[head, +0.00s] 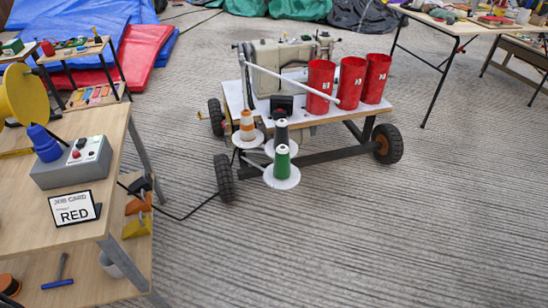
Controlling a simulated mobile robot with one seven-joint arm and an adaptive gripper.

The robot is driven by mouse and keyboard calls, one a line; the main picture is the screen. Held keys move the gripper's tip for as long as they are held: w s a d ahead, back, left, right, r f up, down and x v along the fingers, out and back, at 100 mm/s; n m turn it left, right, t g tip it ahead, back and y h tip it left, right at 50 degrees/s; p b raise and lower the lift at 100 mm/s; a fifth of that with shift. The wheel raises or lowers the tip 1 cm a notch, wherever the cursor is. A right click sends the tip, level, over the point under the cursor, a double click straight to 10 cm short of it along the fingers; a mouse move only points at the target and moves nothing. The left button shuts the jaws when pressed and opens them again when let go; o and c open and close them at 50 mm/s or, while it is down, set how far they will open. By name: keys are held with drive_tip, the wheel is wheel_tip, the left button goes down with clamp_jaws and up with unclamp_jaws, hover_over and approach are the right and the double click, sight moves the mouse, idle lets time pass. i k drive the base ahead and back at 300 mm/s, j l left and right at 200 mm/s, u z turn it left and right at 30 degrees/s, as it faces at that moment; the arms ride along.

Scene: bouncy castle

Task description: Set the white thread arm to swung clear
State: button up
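The white thread arm (290,82) is a thin white rod on the wheeled cart. It runs from the left end of the cream sewing machine (282,60) down to the right. It passes in front of the machine, and its rounded tip lies in front of the red cups (350,80). Three thread cones stand on white discs at the cart's front left: an orange one (247,126), a black one (281,134) and a green one (282,162). A job card (74,208) reading RED stands on the left table. My gripper is not in view.
The cart top (233,97) rides on a dark frame with black wheels (388,143). The wooden table (120,130) at left holds a grey button box (72,163). A black cable runs from there towards the cart. The ribbed floor (400,240) in front and right is clear.

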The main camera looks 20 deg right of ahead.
sight(242, 63)
drive_tip(key=i+l, duration=0.75)
drive_tip(key=l+z, duration=0.05)
drive_tip(key=l, duration=0.1)
